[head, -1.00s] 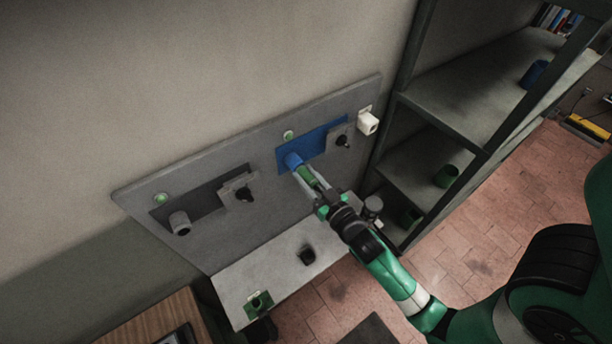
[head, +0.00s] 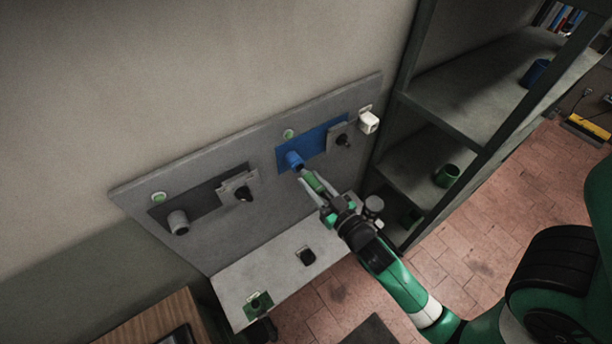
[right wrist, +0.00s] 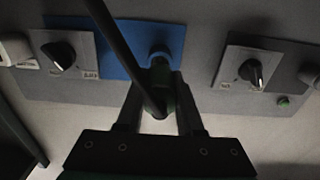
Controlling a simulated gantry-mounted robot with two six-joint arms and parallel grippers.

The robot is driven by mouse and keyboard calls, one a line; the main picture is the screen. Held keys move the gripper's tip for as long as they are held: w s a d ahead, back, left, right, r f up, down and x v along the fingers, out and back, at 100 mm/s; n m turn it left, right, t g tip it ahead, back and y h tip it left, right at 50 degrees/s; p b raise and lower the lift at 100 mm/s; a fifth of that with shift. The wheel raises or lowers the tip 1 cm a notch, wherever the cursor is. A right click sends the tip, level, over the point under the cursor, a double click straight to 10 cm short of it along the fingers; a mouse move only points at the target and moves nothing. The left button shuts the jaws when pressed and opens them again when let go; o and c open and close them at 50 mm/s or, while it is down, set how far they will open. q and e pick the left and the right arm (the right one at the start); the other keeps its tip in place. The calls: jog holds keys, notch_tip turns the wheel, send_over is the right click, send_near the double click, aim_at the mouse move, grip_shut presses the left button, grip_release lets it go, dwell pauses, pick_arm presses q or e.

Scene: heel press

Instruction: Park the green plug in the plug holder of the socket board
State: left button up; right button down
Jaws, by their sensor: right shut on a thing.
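The green plug (head: 314,182) is between the fingers of my right gripper (head: 315,184), which is shut on it. The plug is in front of the blue socket (head: 294,160) on the grey socket board (head: 262,200), and a small gap seems to show between them. In the right wrist view the plug (right wrist: 161,78) is partly hidden by a dark cable, and the blue socket (right wrist: 159,58) is just beyond it. A green holder-like bracket (head: 258,303) sits at the left of the board's ledge. My left gripper is not in view.
A grey socket (head: 178,222) and black knobs are on the board. A dark shelf (head: 470,90) with cups stands close at the right. A wooden surface (head: 160,318) is at lower left.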

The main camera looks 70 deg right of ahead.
aim_at(322, 194)
jog(key=shift+b+v, duration=0.7)
jog(key=shift+v, duration=0.95)
